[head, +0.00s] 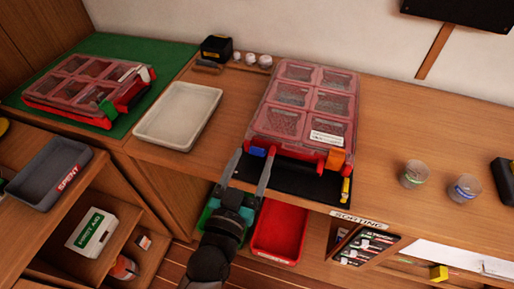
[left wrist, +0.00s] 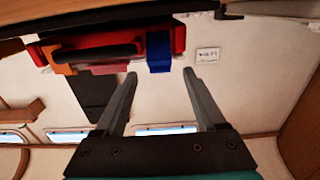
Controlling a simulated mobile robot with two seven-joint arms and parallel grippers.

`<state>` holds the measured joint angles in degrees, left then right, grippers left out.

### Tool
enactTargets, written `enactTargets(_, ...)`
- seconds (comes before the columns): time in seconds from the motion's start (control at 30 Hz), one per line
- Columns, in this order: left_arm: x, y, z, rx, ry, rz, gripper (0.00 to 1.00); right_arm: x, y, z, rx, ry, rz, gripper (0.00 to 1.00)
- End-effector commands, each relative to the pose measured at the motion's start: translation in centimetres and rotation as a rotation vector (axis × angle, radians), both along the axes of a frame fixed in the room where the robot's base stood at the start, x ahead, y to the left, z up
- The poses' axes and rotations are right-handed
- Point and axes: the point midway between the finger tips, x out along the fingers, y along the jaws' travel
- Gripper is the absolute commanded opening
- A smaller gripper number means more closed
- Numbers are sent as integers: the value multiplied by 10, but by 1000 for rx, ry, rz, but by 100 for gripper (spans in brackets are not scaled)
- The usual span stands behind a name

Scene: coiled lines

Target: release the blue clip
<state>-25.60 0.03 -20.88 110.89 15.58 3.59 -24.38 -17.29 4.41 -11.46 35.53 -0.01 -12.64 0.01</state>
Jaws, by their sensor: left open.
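The blue clip (head: 258,151) sits at the left of the front edge of a red case (head: 300,153) with a clear compartment lid. An orange clip (head: 336,160) is at the right of that edge. My left gripper (head: 254,158) is open, with its fingers either side of the blue clip in the head view. In the left wrist view the blue clip (left wrist: 158,52) lies just beyond and between the open fingertips (left wrist: 160,73). The orange clip (left wrist: 63,55) is further left there. I cannot tell whether the fingers touch the clip.
A second red case (head: 78,85) lies on a green mat (head: 140,112) at the left. A pale tray (head: 178,116) is between the cases. Two small cups, one of them here (head: 414,173), stand right. A red bin (head: 280,232) is below the counter edge.

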Motion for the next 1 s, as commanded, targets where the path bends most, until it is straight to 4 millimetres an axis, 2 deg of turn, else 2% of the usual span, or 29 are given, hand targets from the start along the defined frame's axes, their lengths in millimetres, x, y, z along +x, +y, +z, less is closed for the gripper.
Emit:
enactTargets(0.1, 18, -6, 0, -1, -3, 1, 72, 0, 0, -3, 0, 0, 0, 50)
enactTargets(0.3, 35, -11, 0, 1, 0, 1, 72, 0, -1, -5, -1, 0, 1, 50)
enactTargets(0.7, 40, -13, 0, 1, 1, 0, 71, 0, -2, -5, -3, -1, 1, 50)
enactTargets(1.0, 39, -12, 0, 1, 1, 0, 38, 1, -2, -5, -3, -2, 1, 50)
